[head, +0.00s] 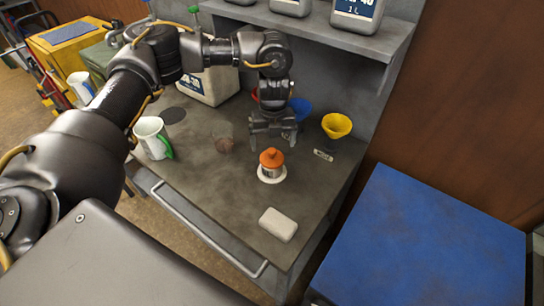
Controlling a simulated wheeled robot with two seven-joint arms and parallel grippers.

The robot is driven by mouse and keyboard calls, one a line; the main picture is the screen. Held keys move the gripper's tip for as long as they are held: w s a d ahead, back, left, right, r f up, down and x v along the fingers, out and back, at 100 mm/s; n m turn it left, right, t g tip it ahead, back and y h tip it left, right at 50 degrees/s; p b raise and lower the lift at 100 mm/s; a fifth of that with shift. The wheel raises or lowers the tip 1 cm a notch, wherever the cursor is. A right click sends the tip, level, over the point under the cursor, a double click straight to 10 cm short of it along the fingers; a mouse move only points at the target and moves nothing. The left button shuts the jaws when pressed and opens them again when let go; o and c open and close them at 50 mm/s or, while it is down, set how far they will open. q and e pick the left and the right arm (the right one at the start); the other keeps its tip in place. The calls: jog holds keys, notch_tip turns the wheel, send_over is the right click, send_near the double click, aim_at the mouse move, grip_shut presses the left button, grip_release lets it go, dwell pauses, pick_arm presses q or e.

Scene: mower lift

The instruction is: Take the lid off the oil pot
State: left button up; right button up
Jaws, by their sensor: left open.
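The oil pot (271,173) is a small pot on a white round pad on the grey bench. Its orange lid (271,157) with a knob on top sits on it. My left gripper (273,143) is open and points down, just behind the lid in the picture. Its fingers look empty and apart from the lid, though the exact gap is hard to tell. My right gripper is not in view.
A yellow funnel (337,125) and a blue funnel (300,108) stand behind the pot. A white-green jug (151,137) and a glass jar (223,136) are to the left. A white block (278,224) lies in front. A shelf (330,37) with canisters overhangs the back.

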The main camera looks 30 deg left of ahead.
aim_at(272, 150)
pick_arm(q)
jog(key=f, duration=0.4)
jog(key=shift+a+f+p, duration=0.2)
jog(key=shift+f+p, duration=0.1)
jog(key=shift+p, duration=0.1)
jog(key=shift+s, duration=0.1)
jog(key=c, duration=1.1)
jog(key=shift+o, duration=0.2)
jog(key=shift+r, duration=0.1)
